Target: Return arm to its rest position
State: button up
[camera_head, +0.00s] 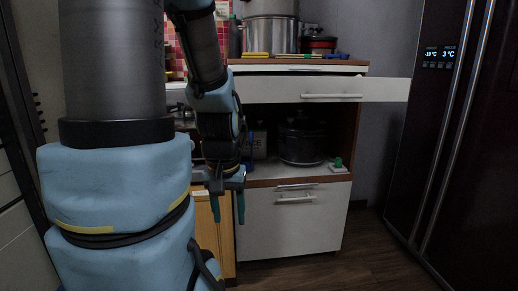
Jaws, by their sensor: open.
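My gripper (228,207) hangs pointing down, left of the middle of the head view, in front of the lower cabinet. Its two teal fingers are apart, with nothing seen between them. My arm comes down to it from the top and covers part of the counter and the cabinet's left side. No utensil rail can be made out.
A cabinet has an open shelf with a dark pot (301,141) and a small green-and-white item (337,164). Its white upper panel (325,91) reaches right. A large steel pot (270,34) stands on top. A dark fridge (460,130) stands right. Floor (345,260) is clear between.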

notch_tip(320, 180, up, 18)
jog(key=p, duration=1.6)
jog(key=shift+r+p, duration=0.15)
jog(key=shift+p, duration=0.2)
